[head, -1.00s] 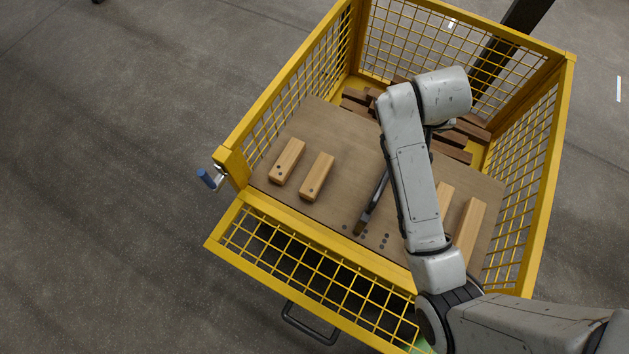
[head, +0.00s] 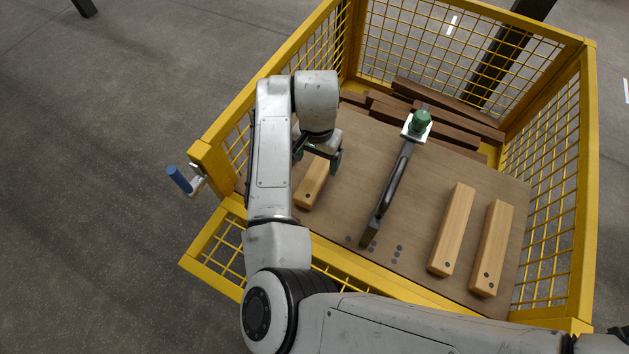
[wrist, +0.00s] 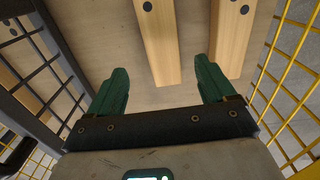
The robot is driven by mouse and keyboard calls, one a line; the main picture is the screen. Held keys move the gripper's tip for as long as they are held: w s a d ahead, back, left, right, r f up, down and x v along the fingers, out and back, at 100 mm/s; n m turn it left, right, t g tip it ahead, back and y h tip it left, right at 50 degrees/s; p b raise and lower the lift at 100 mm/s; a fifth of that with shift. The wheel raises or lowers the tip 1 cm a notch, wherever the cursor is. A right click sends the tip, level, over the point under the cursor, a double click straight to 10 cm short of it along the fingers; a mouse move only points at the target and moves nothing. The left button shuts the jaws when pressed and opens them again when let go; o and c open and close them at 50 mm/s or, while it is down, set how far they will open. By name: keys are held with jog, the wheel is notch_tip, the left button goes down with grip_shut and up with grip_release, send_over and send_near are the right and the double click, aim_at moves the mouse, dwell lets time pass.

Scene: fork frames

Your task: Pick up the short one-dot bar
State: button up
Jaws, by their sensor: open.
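Two short pale wooden bars lie on the brown board (head: 345,200) in the yellow mesh crate. The right short bar (head: 312,182) shows one dark dot at its near end; it is the middle bar (wrist: 160,45) in the wrist view. The other short bar (wrist: 231,40) is hidden behind my arm in the head view; one dot shows on it, its end cut off. My gripper (head: 317,154) is open over the far part of the right short bar. In the wrist view, that bar's end shows between the green fingers of my gripper (wrist: 162,86); contact cannot be told.
Two longer pale bars, (head: 451,230) and (head: 491,248), lie at the right. Dark brown timbers (head: 447,133) lie at the back. Mesh walls (head: 545,165) enclose the sides.

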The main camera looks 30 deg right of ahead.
aim_at(315, 175)
notch_tip(315, 175, down, 9)
jog(key=b, duration=0.3)
jog(key=shift+w+a+b, duration=0.1)
jog(key=shift+w+b, duration=0.05)
jog(key=shift+b, duration=0.2)
jog(key=shift+c, duration=0.4)
jog(key=c, duration=1)
